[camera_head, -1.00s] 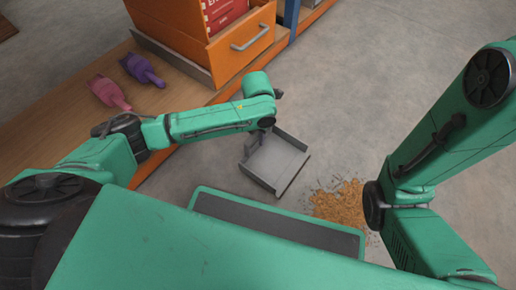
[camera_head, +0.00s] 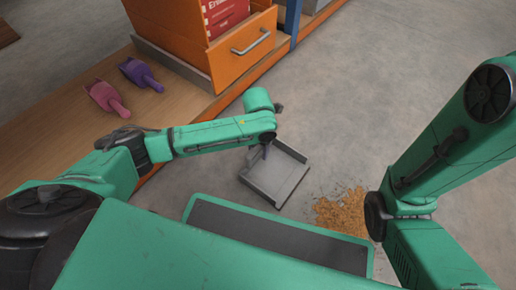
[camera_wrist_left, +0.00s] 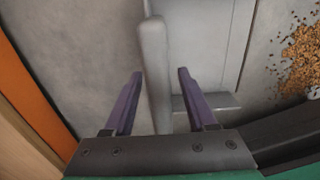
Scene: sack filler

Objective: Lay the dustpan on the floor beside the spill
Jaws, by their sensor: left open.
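The grey dustpan (camera_head: 283,178) appears to lie flat on the floor, to the left of the brown grainy spill (camera_head: 342,212) with a strip of bare floor between them. My left gripper (camera_head: 265,151) is over the dustpan's left, handle side. In the left wrist view its two purple fingers (camera_wrist_left: 159,88) are open, with the dustpan's grey handle (camera_wrist_left: 154,60) standing between them and a gap on the right side. The pan (camera_wrist_left: 195,40) and the spill (camera_wrist_left: 303,55) also show there. My right arm reaches in at the right; its gripper is out of sight.
A wooden bench (camera_head: 60,140) with a pink scoop (camera_head: 104,97) and a purple scoop (camera_head: 140,73) is at the left. An orange drawer unit (camera_head: 236,55) stands on it. My dark-topped green base is just in front of the dustpan. The floor (camera_head: 380,90) beyond is clear.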

